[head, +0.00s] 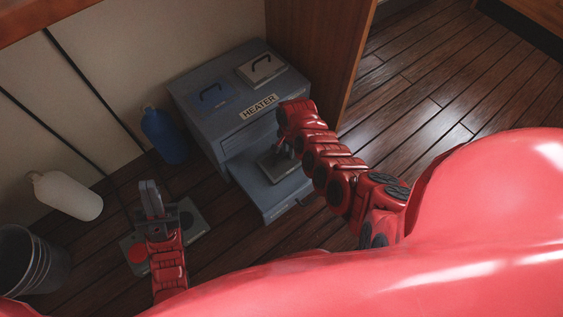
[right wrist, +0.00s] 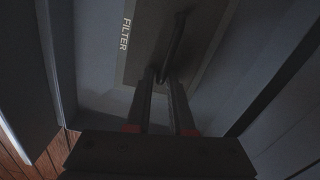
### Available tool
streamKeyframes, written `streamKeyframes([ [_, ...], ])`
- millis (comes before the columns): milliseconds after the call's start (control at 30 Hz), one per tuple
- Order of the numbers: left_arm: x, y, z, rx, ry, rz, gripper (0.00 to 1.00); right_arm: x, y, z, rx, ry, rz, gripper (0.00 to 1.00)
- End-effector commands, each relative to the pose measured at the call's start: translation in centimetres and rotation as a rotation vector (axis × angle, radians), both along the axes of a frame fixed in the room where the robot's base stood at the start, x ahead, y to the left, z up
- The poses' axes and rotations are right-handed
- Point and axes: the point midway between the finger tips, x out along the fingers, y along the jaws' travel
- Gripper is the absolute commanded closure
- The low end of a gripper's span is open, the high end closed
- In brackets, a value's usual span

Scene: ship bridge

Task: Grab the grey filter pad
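The grey filter pad (head: 277,167) lies in the pulled-out drawer (head: 277,202) of the blue-grey heater (head: 213,122). In the right wrist view the pad (right wrist: 204,55) shows the word FILTER and a dark raised handle (right wrist: 174,45). My right gripper (head: 285,150) reaches down into the drawer at this pad. Its two fingers (right wrist: 161,78) stand a little apart, with the near end of the handle between their tips; whether they press on it cannot be told. My left gripper (head: 149,190) points up, away from the heater, and appears empty; its finger gap is unclear.
A blue panel (head: 211,100) and a grey panel (head: 262,69), each with a handle, are on the heater's top. A blue bottle (head: 164,136), a white bottle (head: 69,196) and a grey bucket (head: 27,259) stand or lie at left. A grey plate (head: 198,219) is on the floor near my left gripper.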

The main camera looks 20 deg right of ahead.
Motion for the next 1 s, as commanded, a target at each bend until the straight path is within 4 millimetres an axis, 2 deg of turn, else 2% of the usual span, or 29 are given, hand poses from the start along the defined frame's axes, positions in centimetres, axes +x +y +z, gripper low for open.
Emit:
streamKeyframes([
  [33,0.0,0.0,-0.01,0.0,0.0,0.0,1.0,0.0,0.0,0.0,0.0,0.0,0.0,0.9],
  [100,0.0,0.0,0.0,0.0,0.0,0.0,1.0,0.0,0.0,0.0,0.0,0.0,0.0,1.0],
  [1000,0.0,0.01,-0.02,0.0,0.0,0.0,1.0,0.01,0.0,0.0,0.0,0.0,0.001,1.0],
])
